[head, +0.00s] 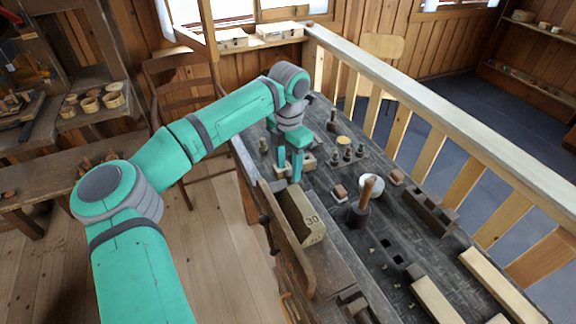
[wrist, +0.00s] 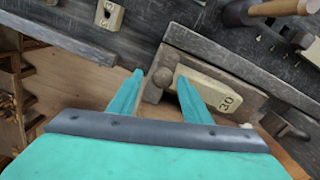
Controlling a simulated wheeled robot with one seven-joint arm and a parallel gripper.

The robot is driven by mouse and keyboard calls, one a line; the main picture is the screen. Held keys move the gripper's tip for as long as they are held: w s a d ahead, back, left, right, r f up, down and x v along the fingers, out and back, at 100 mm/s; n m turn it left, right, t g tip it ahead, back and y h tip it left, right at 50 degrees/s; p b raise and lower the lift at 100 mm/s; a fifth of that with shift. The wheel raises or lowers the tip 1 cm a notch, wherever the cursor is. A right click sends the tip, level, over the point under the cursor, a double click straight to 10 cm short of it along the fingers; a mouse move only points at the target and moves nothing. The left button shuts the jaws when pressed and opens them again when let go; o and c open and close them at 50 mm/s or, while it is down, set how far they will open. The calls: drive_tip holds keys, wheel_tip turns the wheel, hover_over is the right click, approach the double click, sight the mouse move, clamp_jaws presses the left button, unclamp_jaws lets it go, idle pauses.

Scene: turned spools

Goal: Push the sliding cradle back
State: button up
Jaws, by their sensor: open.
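A pale wooden block marked 30 (head: 305,215) lies along the front edge of the dark workbench, beside a brown wooden board (head: 286,232). The block also shows in the wrist view (wrist: 209,88), on a brown wooden part (wrist: 235,78). I cannot tell for certain which part is the sliding cradle. My gripper (head: 290,178) is open and points down just behind the far end of the marked block. In the wrist view its teal fingers (wrist: 160,76) are spread, with a rounded brown end between or below them. Contact cannot be told.
A mallet (head: 363,200), a pale round dish (head: 370,187) and small turned pieces (head: 348,154) stand on the workbench (head: 395,220). Pale wooden bars (head: 434,300) lie at its near right. A wooden railing (head: 420,105) runs along its right side. A chair (head: 180,85) stands left.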

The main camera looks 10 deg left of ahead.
wheel_tip(320, 180, up, 11)
drive_tip(key=shift+f, duration=0.2)
drive_tip(key=shift+w, duration=0.1)
idle(0.5)
